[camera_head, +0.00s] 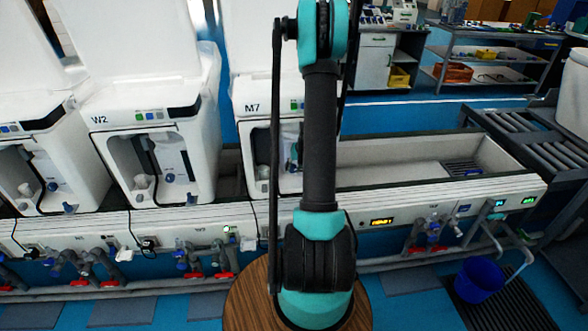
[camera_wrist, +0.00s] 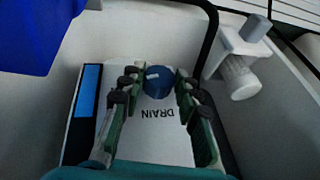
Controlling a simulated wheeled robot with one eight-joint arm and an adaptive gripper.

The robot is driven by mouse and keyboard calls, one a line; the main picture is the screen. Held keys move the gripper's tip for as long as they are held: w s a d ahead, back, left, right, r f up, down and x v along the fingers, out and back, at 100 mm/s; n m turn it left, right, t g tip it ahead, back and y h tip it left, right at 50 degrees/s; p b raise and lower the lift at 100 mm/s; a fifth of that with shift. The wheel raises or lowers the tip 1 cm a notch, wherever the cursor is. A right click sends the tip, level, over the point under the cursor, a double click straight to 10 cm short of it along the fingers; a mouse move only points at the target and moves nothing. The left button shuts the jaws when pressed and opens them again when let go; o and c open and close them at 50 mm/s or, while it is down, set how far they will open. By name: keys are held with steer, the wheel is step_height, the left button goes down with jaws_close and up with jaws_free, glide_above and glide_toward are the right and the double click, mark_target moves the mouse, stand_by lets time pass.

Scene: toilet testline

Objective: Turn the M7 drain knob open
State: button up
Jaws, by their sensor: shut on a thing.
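The M7 unit (camera_head: 252,122) is a white toilet module behind my arm in the head view, and my arm covers much of its open front. In the wrist view the blue round drain knob (camera_wrist: 158,82) has a short white mark on its face. It sits on a white panel (camera_wrist: 150,138) with the word DRAIN, seen upside down. My gripper (camera_wrist: 157,80) has its two green-and-black fingers on either side of the knob, shut on it. In the head view my gripper is mostly hidden behind my arm.
In the wrist view a blue block-like part (camera_wrist: 35,35) is at upper left, and a white fitting (camera_wrist: 240,65) with a black hose stands at upper right. In the head view unit W2 (camera_head: 150,130) stands left of M7, and an empty trough (camera_head: 400,150) lies to the right.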

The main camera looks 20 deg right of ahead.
steer(key=shift+s+d+f+y, duration=0.1)
steer(key=shift+d+y, duration=0.15)
steer(key=shift+y, duration=0.35)
steer(key=shift+m+t+y, duration=0.3)
steer(key=shift+t+y, duration=0.2)
steer(key=shift+y, duration=0.3)
steer(key=o, duration=1.2)
steer(key=shift+c, duration=0.2)
steer(key=v, duration=1.2)
